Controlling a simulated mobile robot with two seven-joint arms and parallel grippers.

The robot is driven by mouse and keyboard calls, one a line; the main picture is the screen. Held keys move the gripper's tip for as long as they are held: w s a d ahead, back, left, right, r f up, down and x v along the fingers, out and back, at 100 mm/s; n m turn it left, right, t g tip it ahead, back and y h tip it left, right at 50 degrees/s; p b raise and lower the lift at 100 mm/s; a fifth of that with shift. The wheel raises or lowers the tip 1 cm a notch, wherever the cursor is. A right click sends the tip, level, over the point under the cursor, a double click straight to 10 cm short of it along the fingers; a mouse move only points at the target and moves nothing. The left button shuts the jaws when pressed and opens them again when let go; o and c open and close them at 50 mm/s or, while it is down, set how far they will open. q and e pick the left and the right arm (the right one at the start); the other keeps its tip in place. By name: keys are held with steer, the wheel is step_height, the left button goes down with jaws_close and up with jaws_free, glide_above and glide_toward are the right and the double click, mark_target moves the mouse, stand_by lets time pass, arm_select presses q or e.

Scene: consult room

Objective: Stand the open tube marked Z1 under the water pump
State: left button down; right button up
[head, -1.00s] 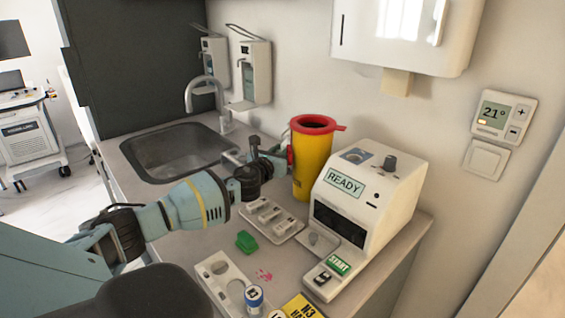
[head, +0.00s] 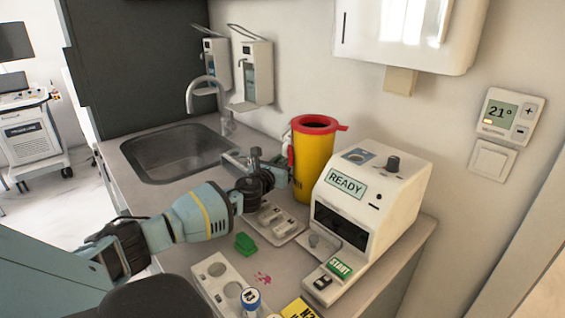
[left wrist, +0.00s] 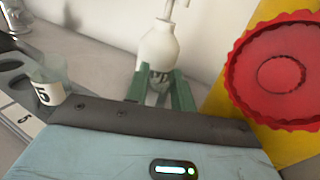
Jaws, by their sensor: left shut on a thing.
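In the left wrist view, the green fingers of my left gripper (left wrist: 160,92) are shut on a small clear tube (left wrist: 158,79) with dark lettering that I cannot read fully. A white pump bottle (left wrist: 158,48), which looks like the water pump, stands just behind the tube. In the head view, my left gripper (head: 272,168) is just left of the yellow bin, and the tube is hidden there. My right gripper is not in view.
The yellow bin with red lid (head: 313,165) and the white READY machine (head: 368,205) stand close on the right. A grey tray (head: 286,235), green block (head: 245,242), white rack (head: 207,268) and blue-capped tube (head: 250,299) are nearer. The sink (head: 175,153) lies behind left.

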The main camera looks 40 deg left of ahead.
arm_select(q)
steer(key=c, duration=1.2)
jaws_free()
steer(key=shift+f, duration=0.1)
steer(key=shift+r, duration=0.35)
steer(key=shift+s+d+f, duration=0.1)
steer(key=shift+s+f, duration=0.1)
steer(key=shift+s, duration=0.1)
steer(key=p+v, duration=0.1)
steer(key=v, duration=1)
steer(key=shift+s+r, duration=0.1)
steer(key=shift+s, duration=0.05)
